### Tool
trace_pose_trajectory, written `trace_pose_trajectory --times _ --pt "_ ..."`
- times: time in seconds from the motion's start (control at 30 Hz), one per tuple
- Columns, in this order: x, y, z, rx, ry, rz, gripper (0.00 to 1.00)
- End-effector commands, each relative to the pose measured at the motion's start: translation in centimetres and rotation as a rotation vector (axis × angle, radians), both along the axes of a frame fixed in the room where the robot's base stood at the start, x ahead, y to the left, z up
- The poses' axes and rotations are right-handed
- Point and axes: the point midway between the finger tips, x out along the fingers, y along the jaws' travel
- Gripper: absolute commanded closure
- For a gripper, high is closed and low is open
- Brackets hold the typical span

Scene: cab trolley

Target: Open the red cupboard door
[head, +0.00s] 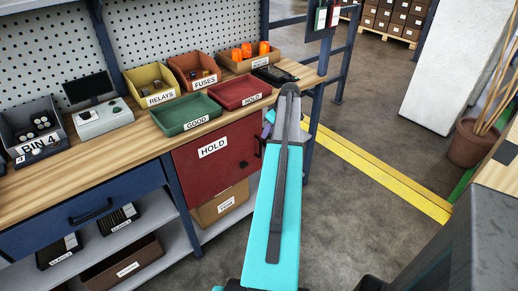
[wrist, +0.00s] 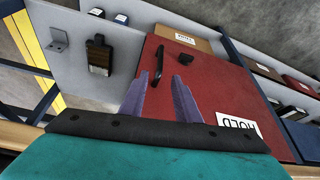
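The red cupboard door (head: 222,158) is shut under the bench and bears a white HOLD label (head: 212,147). In the wrist view the door (wrist: 215,75) appears upside down. Its black bar handle (wrist: 158,62) lies just beyond my fingertips, closer to the left finger, with a small dark knob (wrist: 184,64) beside it. I cannot tell whether a fingertip touches the handle. In the head view my gripper (head: 267,123) is mostly hidden behind my arm, near the door's right edge.
The bench top (head: 150,135) carries a green GOOD tray (head: 186,113), a red HOLD tray (head: 239,92) and several bins. A cardboard box (head: 220,204) sits on the shelf below the door. Clear floor (head: 345,205) with a yellow strip (head: 380,172) lies to the right.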

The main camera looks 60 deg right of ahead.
Motion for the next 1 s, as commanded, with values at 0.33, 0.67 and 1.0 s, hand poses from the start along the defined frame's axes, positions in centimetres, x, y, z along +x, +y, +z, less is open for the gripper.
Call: trace_pose_trajectory --times 0.33,0.67,1.0 --pt "1.3 -0.2 -3.0 0.002 0.001 0.001 0.71" --pt "2.8 -0.4 -6.8 0.002 0.001 0.001 0.71" --pt "4.4 -0.6 -10.6 0.002 0.001 0.000 0.71"
